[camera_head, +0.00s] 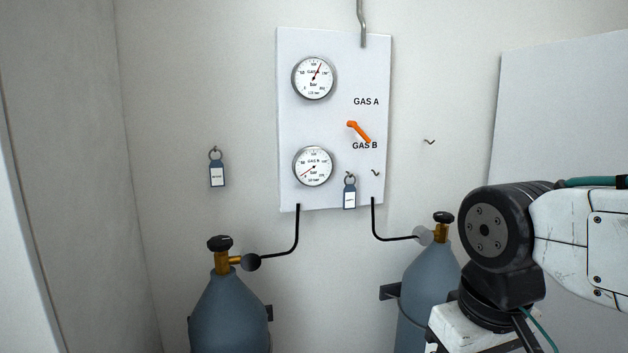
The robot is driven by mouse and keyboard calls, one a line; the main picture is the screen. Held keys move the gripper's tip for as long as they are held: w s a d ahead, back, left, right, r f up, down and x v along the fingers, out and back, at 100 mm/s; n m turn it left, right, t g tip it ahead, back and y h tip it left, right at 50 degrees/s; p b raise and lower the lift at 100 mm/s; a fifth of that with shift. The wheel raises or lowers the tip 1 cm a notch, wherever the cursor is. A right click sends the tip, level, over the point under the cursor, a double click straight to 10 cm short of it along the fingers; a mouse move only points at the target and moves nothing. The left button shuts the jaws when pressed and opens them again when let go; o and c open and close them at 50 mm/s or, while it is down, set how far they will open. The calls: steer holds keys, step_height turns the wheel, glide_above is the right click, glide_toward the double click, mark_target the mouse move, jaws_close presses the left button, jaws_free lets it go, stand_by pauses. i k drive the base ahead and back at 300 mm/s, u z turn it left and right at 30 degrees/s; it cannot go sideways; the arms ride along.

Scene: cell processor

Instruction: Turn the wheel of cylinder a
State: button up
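Two blue-grey gas cylinders stand upright by the wall, the left cylinder (232,312) and the right cylinder (428,280). Each has a brass valve with a black hand wheel on top: the left wheel (219,243) and the right wheel (443,218). No letter shows on either cylinder, so I cannot tell which is cylinder a. My arm reaches in from the right, in front of the right cylinder, and covers part of its right side. My gripper is not visible.
A white wall panel (330,125) carries an upper gauge (314,78), a lower gauge (313,166) and an orange lever (359,131) slanting down toward "GAS B". Black pipes link panel and cylinders. Tags hang on the wall (217,174) and panel (349,197). Space between the cylinders is free.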

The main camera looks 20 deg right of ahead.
mark_target(445, 218)
steer(key=u, duration=0.2)
steer(key=k, duration=0.4)
steer(key=z, duration=1.05)
steer(key=i, duration=1.4)
steer(key=u, duration=0.8)
